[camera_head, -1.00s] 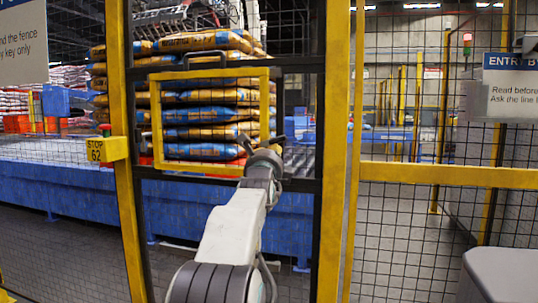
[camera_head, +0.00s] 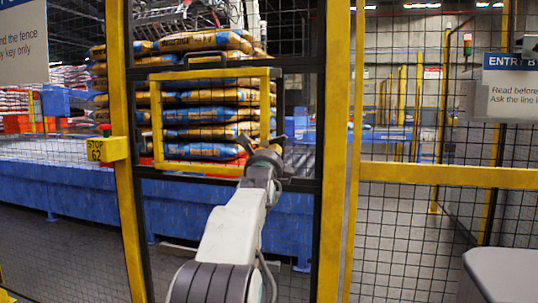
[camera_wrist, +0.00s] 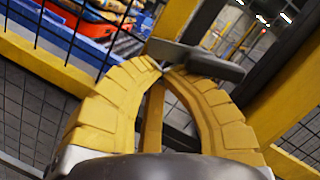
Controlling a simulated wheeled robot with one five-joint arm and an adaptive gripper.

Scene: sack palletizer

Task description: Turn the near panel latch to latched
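The panel (camera_head: 265,105) is a yellow frame set in the dark-framed fence gate. My gripper (camera_head: 263,150) is at the panel's lower right corner and hides most of the near latch there. In the wrist view, the latch handle (camera_wrist: 215,65) is a dark grey bar running slantwise across the picture just beyond the fingertips. My gripper's yellow fingers (camera_wrist: 163,68) curve inward until their tips come together at the bar's left part. The bar does not visibly lie between them. Whether the tips touch it I cannot tell.
A yellow fence post (camera_head: 335,150) stands close right of my arm. A yellow STOP 62 box (camera_head: 108,149) is on the left post. Stacked sacks (camera_head: 205,115) and a blue conveyor (camera_head: 75,190) lie behind the mesh. A grey box (camera_head: 500,275) is at lower right.

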